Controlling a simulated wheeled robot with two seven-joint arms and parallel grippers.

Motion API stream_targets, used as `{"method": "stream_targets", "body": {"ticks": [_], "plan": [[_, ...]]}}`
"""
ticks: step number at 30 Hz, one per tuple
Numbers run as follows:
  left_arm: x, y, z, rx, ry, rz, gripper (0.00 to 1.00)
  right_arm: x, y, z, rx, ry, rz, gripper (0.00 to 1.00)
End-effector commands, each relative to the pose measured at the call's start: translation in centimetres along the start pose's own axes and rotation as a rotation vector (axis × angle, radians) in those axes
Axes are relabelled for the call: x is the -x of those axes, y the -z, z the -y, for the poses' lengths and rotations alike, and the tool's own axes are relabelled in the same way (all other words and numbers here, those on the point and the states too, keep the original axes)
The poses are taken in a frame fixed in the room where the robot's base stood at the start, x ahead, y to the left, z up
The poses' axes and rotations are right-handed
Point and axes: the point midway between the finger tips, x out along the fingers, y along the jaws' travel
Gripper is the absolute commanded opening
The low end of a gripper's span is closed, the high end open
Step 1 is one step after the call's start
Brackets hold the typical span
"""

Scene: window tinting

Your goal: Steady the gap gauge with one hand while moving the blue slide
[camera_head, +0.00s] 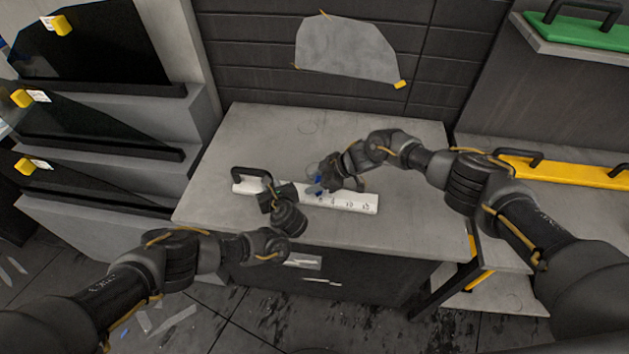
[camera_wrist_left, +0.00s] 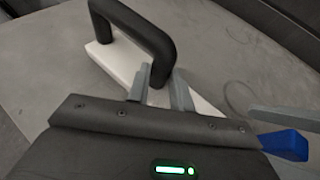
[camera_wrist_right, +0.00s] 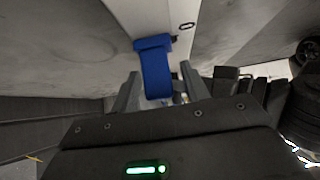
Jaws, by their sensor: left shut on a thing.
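The gap gauge is a white ruler-like bar (camera_head: 350,201) with dark numbers, lying on the grey table, with a black handle (camera_head: 247,171) at its left end. The handle shows large in the left wrist view (camera_wrist_left: 152,35). My left gripper (camera_wrist_left: 160,88) is shut on the handle's near leg. The blue slide (camera_wrist_right: 155,68) sits across the bar, its tab pointing towards my right gripper. My right gripper (camera_wrist_right: 160,88) is open with the tab between its fingers and a gap at the right finger. In the head view the right gripper partly hides the slide.
The grey table top (camera_head: 410,145) is clear behind the gauge. Dark glass panes (camera_head: 90,115) stand in racks at the left. A yellow tool with black handles (camera_head: 570,172) lies on the right bench, and a green one (camera_head: 590,30) on the shelf above.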

Motion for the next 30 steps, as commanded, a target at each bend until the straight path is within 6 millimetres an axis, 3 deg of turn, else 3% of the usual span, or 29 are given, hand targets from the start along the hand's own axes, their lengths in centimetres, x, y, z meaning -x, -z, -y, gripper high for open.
{"method": "stream_targets", "body": {"ticks": [2,10,17,20,30], "plan": [[0.0,-0.1,0.0,0.001,0.0,0.001,0.0,0.0,0.0,0.0,0.0,0.0,0.0,0.36],[0.0,-0.1,0.0,0.001,0.0,0.001,0.0,0.1,0.0,0.0,-0.001,-0.001,0.001,0.01],[0.0,-0.1,0.0,0.0,0.0,0.001,0.0,0.2,-0.2,-0.1,-0.002,-0.002,0.001,0.0],[0.0,-0.1,0.0,0.0,0.0,0.001,0.0,1.1,-1.2,-0.1,-0.005,-0.001,0.002,0.0],[-0.1,-0.1,-0.2,0.001,-0.004,0.001,0.0,7.9,-8.1,-0.1,-0.007,-0.003,0.004,0.0]]}}
